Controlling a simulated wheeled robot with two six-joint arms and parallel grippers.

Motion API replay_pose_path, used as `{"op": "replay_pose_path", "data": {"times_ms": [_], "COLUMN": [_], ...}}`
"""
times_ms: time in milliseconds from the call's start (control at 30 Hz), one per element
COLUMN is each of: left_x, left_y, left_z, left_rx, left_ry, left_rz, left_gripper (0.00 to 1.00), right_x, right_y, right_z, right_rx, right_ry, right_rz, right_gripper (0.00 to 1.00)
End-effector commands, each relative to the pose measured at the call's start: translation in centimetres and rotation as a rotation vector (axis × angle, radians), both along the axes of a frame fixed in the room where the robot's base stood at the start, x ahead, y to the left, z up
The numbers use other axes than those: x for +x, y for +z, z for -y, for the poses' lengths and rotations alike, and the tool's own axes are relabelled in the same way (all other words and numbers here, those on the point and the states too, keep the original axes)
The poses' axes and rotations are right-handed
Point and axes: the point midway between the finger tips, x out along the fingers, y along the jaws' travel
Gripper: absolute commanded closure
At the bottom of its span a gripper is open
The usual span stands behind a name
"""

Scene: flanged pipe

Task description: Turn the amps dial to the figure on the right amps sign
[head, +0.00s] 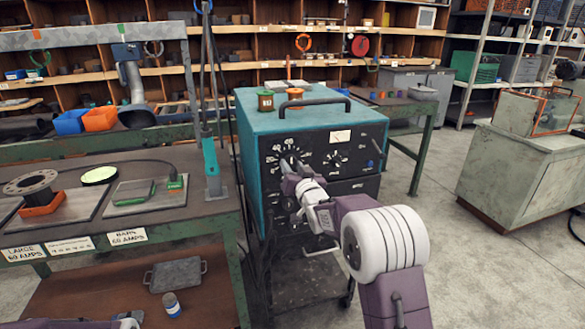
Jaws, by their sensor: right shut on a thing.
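The teal welding machine (258,120) stands at the centre with a black front panel. The amps dial (284,165) is at the panel's upper left, ringed by white figures. My right gripper (289,169) is shut on the dial and covers most of it, so its pointer setting cannot be read. Two white amps signs hang on the bench's front edge. The left sign (25,253) appears to read "LARGE 60 AMPS" and the right sign (127,237) "BARS 60 AMPS". Part of my left arm shows at the bottom left edge; its fingers are not visible.
A smaller dial (336,160) sits right of the amps dial on the panel. The bench (75,226) at left holds a flange on an orange block and metal plates.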

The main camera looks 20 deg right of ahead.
Motion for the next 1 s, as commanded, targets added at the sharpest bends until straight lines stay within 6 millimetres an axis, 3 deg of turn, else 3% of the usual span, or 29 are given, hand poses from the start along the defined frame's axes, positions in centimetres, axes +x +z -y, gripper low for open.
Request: {"op": "replay_pose_path", "data": {"times_ms": [133, 167, 233, 633, 1000], "left_x": [0.0, 0.0, 0.0, 0.0, 0.0], "left_y": [0.0, 0.0, 0.0, -0.1, -0.4], "left_z": [0.0, 0.0, 0.0, 0.0, 0.0], "left_rx": [0.0, 0.0, 0.0, 0.0, 0.0], "left_ry": [0.0, 0.0, 0.0, 0.0, 0.0], "left_rz": [0.0, 0.0, 0.0, 0.0, 0.0], "left_gripper": [0.64, 0.64, 0.64, 0.64, 0.64], "right_x": [0.0, 0.0, 0.0, -0.8, -7.9], "right_y": [-0.1, -0.1, -0.1, 0.0, 0.0], "right_z": [0.0, 0.0, 0.0, 0.0, 0.3], "right_rx": [-0.001, -0.001, -0.001, -0.001, -0.002], "right_ry": [0.0, 0.0, 0.0, 0.0, -0.001], "right_rz": [-0.003, -0.003, -0.003, -0.001, -0.001], "right_gripper": [1.0, 0.58, 0.41, 0.41, 0.41]}}
